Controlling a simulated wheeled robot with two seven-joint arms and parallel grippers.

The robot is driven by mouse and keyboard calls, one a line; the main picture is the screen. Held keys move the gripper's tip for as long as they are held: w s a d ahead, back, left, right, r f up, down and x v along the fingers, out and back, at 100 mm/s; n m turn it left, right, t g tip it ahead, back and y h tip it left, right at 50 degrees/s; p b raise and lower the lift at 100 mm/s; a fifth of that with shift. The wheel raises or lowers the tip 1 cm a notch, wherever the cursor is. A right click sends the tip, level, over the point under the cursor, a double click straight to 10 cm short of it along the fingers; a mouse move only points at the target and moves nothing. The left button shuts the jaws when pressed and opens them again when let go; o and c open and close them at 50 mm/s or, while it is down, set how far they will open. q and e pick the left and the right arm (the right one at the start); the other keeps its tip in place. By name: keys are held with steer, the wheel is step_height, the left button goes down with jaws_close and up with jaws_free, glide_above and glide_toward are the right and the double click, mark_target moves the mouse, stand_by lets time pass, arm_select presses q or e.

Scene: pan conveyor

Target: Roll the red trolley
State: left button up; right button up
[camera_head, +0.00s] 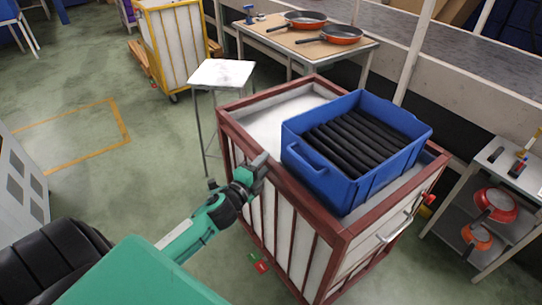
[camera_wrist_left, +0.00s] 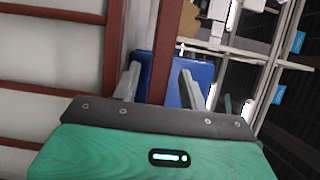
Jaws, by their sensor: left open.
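The red trolley (camera_head: 302,205) stands in the middle of the head view, with a red frame, pale panels and a metal handle (camera_head: 396,226) on its right-hand end. A blue crate (camera_head: 345,192) of black rods sits on top. My left gripper (camera_head: 261,168) is at the trolley's left-side top rail. In the left wrist view my left gripper (camera_wrist_left: 158,82) is open, with a red bar of the trolley (camera_wrist_left: 165,45) showing between its fingers and the crate (camera_wrist_left: 205,72) behind. Whether the fingers touch the bar I cannot tell. My right gripper is not in view.
A small white-topped stand (camera_head: 222,73) is behind the trolley on the left. A table with two orange pans (camera_head: 330,33) stands at the back. A shelf with pans (camera_head: 455,225) is at the right. The green floor at left is mostly clear. A yellow trolley (camera_head: 172,45) stands further back.

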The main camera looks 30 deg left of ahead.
mark_target(271, 157)
arm_select(q)
steer(key=shift+w, duration=2.35)
jaws_close()
